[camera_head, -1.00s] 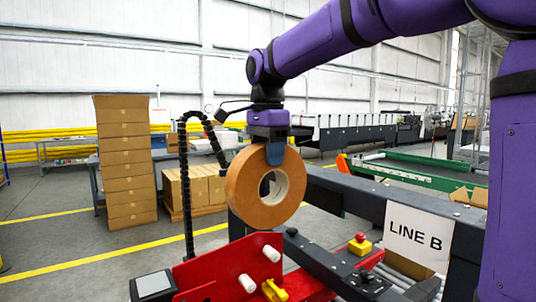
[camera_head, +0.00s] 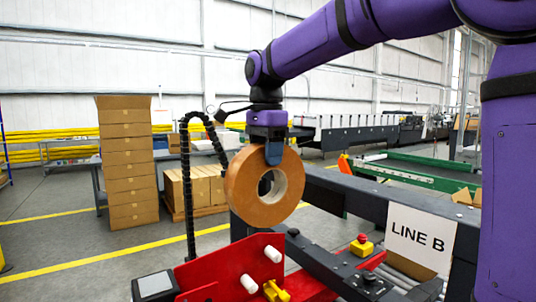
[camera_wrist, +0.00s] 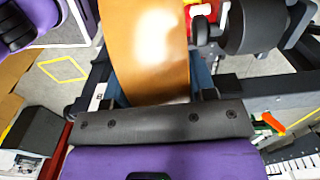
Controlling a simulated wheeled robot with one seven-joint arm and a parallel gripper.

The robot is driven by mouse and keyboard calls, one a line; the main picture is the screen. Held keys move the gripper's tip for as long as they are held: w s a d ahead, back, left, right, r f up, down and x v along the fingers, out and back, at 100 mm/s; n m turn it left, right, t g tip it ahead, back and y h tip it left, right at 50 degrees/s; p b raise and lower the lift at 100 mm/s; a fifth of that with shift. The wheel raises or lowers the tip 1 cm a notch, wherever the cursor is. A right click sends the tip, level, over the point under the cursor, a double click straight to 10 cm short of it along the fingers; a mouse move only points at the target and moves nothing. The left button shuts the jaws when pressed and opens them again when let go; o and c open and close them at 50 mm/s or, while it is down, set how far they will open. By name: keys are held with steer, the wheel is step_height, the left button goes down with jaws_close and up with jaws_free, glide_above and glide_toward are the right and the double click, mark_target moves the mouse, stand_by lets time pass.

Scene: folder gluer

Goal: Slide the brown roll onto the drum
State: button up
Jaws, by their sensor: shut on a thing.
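The brown roll (camera_head: 238,190) is a thick tape ring with a pale core, held upright in the air above the red bracket (camera_head: 262,252). It also fills the top middle of the wrist view (camera_wrist: 150,40). My gripper (camera_head: 273,153) is shut on the roll's upper rim from above, with a blue finger across its near face. In the wrist view a dark rounded cylinder (camera_wrist: 255,25), possibly the drum, lies right of the roll, apart from it in the picture. In the head view I cannot make out the drum for certain; the roll may hide it.
Two white rollers (camera_head: 273,254) and a yellow handle (camera_head: 276,291) stick out from the bracket. A black cable chain (camera_head: 189,190) rises at left. Cartons (camera_head: 129,160) stand behind.

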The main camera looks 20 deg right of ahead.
steer(key=shift+w+a, duration=0.2)
steer(key=shift+w, duration=0.7)
steer(key=shift+w, duration=0.1)
steer(key=shift+w+a, duration=0.2)
steer(key=shift+w, duration=0.65)
steer(key=shift+w+a, duration=0.15)
steer(key=shift+w, duration=0.7)
steer(key=shift+w+a, duration=0.1)
steer(key=shift+w, duration=0.4)
steer(key=shift+w, duration=0.4)
steer(key=shift+w+a, duration=0.1)
steer(key=shift+w, duration=0.2)
steer(key=shift+w+a, duration=0.25)
steer(key=shift+w, duration=0.85)
steer(key=shift+w, duration=0.15)
